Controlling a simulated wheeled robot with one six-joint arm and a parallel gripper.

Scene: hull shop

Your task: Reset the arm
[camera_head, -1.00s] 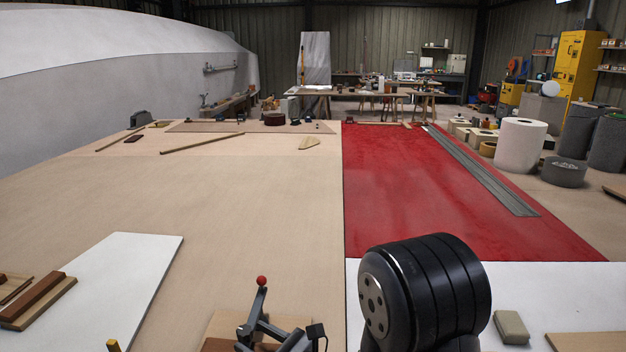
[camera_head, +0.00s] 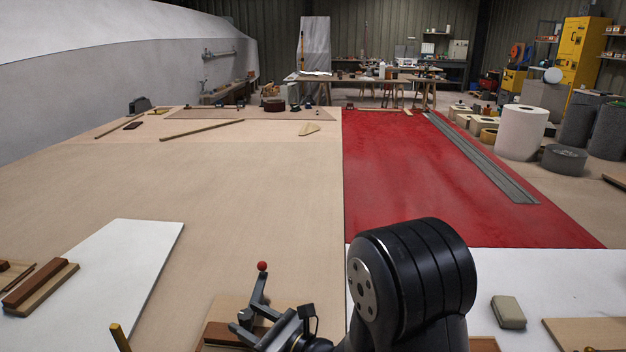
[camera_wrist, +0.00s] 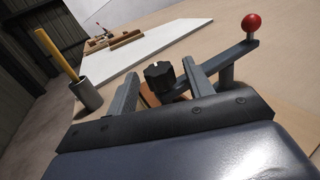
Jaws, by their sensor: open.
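My gripper (camera_wrist: 158,68) shows in the wrist view with its two grey fingers spread apart. It is open, and nothing is clearly held. A black knob (camera_wrist: 160,78) appears between the fingers; I cannot tell whether they touch it. A lever with a red ball (camera_wrist: 251,22) is at the right finger's side. In the head view the red ball (camera_head: 262,266) stands at the bottom centre, above a brown wooden block (camera_head: 222,335). My black arm joint fills the area to its right. My gripper is partly hidden at the bottom edge there.
A white board (camera_head: 120,265) lies at left with wooden strips (camera_head: 40,285). A yellow-handled tool (camera_head: 120,337) stands in a grey cup (camera_wrist: 88,96). A grey-beige block (camera_head: 508,311) lies at right. The red panel (camera_head: 430,190) carries a long grey strip (camera_head: 480,158). The middle of the bench is clear.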

